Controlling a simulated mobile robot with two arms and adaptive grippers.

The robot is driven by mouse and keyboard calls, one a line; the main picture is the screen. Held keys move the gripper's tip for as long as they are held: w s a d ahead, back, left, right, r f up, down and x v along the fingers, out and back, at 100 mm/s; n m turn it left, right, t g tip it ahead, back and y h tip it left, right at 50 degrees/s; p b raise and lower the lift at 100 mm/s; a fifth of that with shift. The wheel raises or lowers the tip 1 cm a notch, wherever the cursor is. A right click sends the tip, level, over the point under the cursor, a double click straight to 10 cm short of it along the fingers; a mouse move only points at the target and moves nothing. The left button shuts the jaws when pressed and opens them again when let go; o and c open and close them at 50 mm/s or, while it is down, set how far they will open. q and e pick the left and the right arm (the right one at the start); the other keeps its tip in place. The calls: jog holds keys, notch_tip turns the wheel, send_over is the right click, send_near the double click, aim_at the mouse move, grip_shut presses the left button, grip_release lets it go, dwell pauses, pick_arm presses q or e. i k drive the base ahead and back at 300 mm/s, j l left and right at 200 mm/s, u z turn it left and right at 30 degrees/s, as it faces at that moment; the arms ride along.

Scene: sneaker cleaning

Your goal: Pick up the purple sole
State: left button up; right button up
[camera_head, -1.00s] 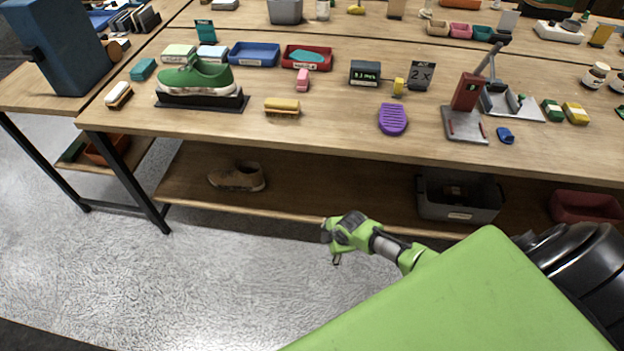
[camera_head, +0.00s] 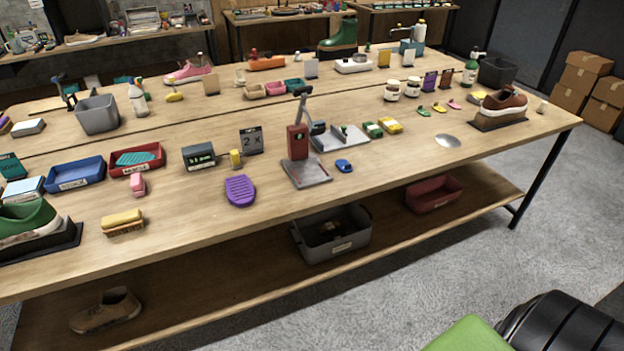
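The purple sole (camera_head: 240,191) lies flat on the wooden table near its front edge. It is ridged on top. It sits left of the grey stand with the red block (camera_head: 298,150) and in front of the "2 X" sign (camera_head: 250,140). Neither of my grippers is in the head view now. Only green and black parts of my own body show at the bottom right, well apart from the sole.
A yellow brush (camera_head: 123,222) and the green shoe on its black stand (camera_head: 42,240) are to the left. A blue piece (camera_head: 343,166) lies right of the red-block stand. The table's front edge (camera_head: 230,228) is just before the sole. Bare floor (camera_head: 450,260) is at right.

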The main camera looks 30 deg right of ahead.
aim_at(240, 193)
jog(key=i+j+z, duration=0.1)
jog(key=i+z, duration=0.3)
jog(key=i+j+z, duration=0.25)
jog(key=i+z, duration=0.2)
jog(key=i+j+z, duration=0.4)
jog(key=i+j, duration=0.45)
